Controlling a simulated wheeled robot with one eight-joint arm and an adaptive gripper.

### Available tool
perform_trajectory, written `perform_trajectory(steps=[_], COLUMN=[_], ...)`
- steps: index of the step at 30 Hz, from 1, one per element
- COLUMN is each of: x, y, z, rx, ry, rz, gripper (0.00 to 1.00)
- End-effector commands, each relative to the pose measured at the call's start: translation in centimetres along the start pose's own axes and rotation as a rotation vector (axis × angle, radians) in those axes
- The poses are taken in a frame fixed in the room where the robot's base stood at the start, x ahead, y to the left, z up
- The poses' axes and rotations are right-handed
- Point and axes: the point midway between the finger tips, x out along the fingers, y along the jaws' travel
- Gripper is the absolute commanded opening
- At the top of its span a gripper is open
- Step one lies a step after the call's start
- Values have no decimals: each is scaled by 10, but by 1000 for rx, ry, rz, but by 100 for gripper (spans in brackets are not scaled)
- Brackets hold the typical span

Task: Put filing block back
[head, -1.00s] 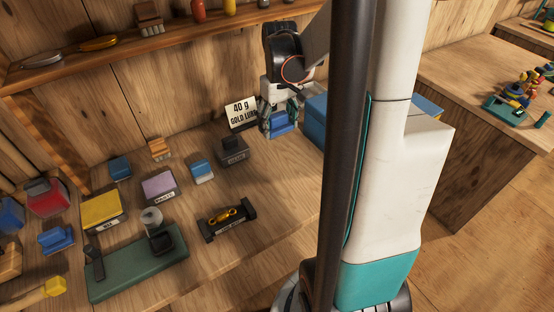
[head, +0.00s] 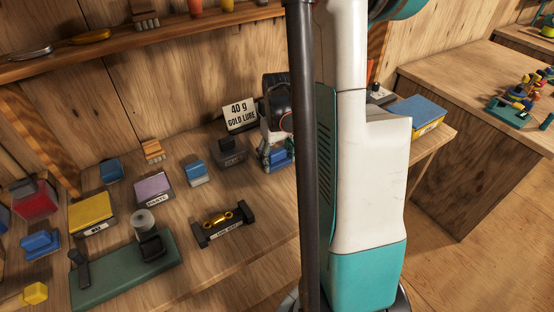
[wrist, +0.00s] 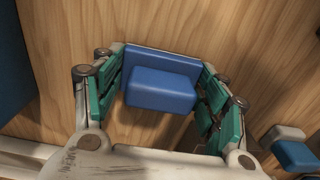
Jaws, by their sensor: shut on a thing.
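My gripper (head: 277,160) is at the right of the workbench, just right of the dark grey block (head: 230,152). It is shut on a blue block with a raised blue grip, which I take for the filing block (head: 281,156). In the wrist view the filing block (wrist: 160,85) sits between the green finger pads (wrist: 160,95), its wide plate on the far side. Wood lies behind it. I cannot tell whether it touches the bench. My arm column hides the area to its right.
A "40 g gold lure" sign (head: 240,115) stands behind my gripper. A blue-and-white block (head: 197,173), purple block (head: 153,188), yellow block (head: 90,213) and black holder with a gold lure (head: 224,222) stand leftward. A large blue-topped block (head: 415,112) is at right.

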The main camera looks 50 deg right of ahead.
Motion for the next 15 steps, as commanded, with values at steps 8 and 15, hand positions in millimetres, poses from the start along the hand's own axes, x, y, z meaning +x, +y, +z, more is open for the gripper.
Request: perform_trajectory(steps=[8,15], x=[2,1], y=[0,0], z=[0,0], rx=[0,0], ry=[0,0], rz=[0,0], gripper=[44,87])
